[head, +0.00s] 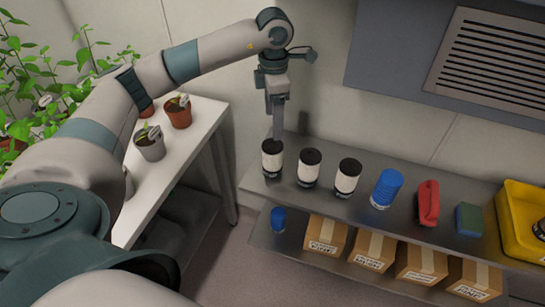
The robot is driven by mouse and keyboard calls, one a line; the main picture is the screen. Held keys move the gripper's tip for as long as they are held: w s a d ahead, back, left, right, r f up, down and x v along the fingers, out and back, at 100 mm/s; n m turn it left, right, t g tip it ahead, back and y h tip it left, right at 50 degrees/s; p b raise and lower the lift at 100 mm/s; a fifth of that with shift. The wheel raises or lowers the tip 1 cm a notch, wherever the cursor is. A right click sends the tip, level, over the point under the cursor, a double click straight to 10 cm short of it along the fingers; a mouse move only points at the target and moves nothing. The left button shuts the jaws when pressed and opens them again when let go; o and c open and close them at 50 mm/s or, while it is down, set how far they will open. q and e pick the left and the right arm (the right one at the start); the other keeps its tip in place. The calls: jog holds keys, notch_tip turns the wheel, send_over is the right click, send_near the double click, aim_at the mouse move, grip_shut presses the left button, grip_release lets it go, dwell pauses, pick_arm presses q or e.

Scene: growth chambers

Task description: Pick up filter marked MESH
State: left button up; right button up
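Three white cylinders with black tops, which look like filters, stand in a row on the upper metal shelf: a left one (272,160), a middle one (309,170) and a right one (347,181). No MESH marking can be read on any of them. My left gripper (277,137) points down at the top of the left filter, with its fingertips at or just behind the black cap. I cannot tell whether it touches the cap or whether the fingers are open. My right gripper is not in view.
The upper shelf (415,240) also holds a blue ribbed cylinder (386,188), a red item (427,203), a blue-green block (469,220) and a yellow bin (524,213). Cardboard boxes (373,250) sit below. A white table (180,160) with potted plants stands left. A vented grey unit (480,55) overhangs the right.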

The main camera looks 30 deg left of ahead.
pick_arm(q)
jog(key=p, duration=0.2)
send_over(273, 145)
notch_tip(273, 145, down, 5)
jog(key=shift+r, duration=0.2)
notch_tip(273, 145, down, 4)
jog(key=shift+w+r+p, duration=0.1)
jog(key=shift+p, duration=0.45)
jog(key=shift+f, duration=0.75)
jog(key=shift+f+p, duration=0.2)
jog(key=shift+p, duration=0.25)
jog(key=f+p, duration=0.1)
jog(key=f, duration=0.1)
jog(key=f+p, duration=0.1)
jog(key=shift+a+f, duration=0.2)
jog(key=shift+f, duration=0.65)
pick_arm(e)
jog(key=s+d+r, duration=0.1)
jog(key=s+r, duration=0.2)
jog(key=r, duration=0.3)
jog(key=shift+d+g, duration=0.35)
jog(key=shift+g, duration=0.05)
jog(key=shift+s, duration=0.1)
